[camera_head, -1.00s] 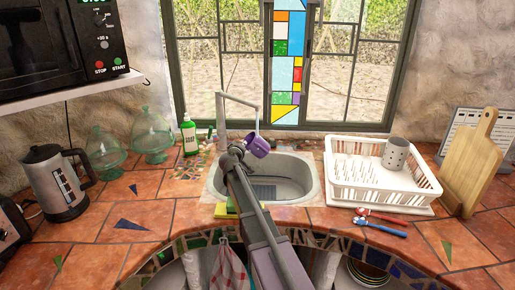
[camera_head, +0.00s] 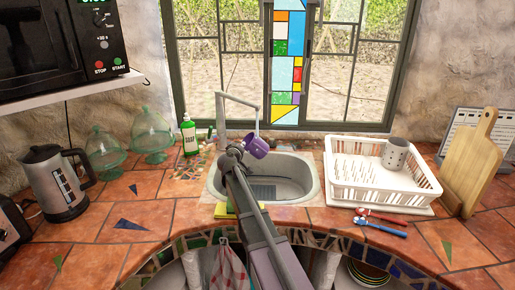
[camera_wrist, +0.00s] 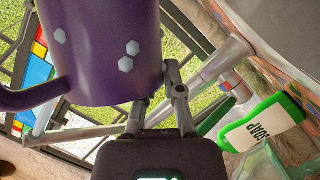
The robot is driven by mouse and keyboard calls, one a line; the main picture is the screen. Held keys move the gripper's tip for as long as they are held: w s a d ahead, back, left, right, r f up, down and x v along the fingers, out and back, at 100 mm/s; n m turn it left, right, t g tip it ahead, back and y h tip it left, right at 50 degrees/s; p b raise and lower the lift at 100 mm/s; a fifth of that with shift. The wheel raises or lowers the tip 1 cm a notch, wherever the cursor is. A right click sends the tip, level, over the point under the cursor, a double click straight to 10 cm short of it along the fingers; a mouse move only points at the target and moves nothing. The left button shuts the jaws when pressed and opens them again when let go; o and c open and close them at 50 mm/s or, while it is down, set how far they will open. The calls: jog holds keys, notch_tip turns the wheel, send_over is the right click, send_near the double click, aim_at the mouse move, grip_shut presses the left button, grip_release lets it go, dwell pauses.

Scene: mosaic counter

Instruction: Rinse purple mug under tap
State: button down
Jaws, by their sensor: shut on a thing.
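The purple mug (camera_head: 256,145) is held over the sink (camera_head: 296,174) in the head view, close to the tap (camera_head: 238,104). A thin stream seems to come down from the tap's spout toward the mug, though it is faint. In the wrist view the purple mug (camera_wrist: 103,50), with pale hexagon marks and its handle at left, fills the upper left. My gripper (camera_head: 238,150) is shut on the mug; its fingers (camera_wrist: 160,95) meet the mug's side in the wrist view. The tap (camera_wrist: 205,72) shows behind it. The inside of the mug is hidden.
A green soap bottle (camera_head: 189,136) stands left of the sink, near glass domes (camera_head: 153,136). A white dish rack (camera_head: 345,196) with a grey cup (camera_head: 396,154) is at right. A sponge (camera_head: 224,211) lies at the sink's front edge. A kettle (camera_head: 52,184) stands far left.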

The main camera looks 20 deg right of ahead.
jog(key=s+a, duration=0.1)
jog(key=s, duration=0.6)
jog(key=shift+a, duration=0.15)
jog(key=shift+s, duration=0.1)
dwell(1.1)
jog(key=s+r+p, duration=0.3)
jog(key=s, duration=0.1)
jog(key=shift+a, duration=0.35)
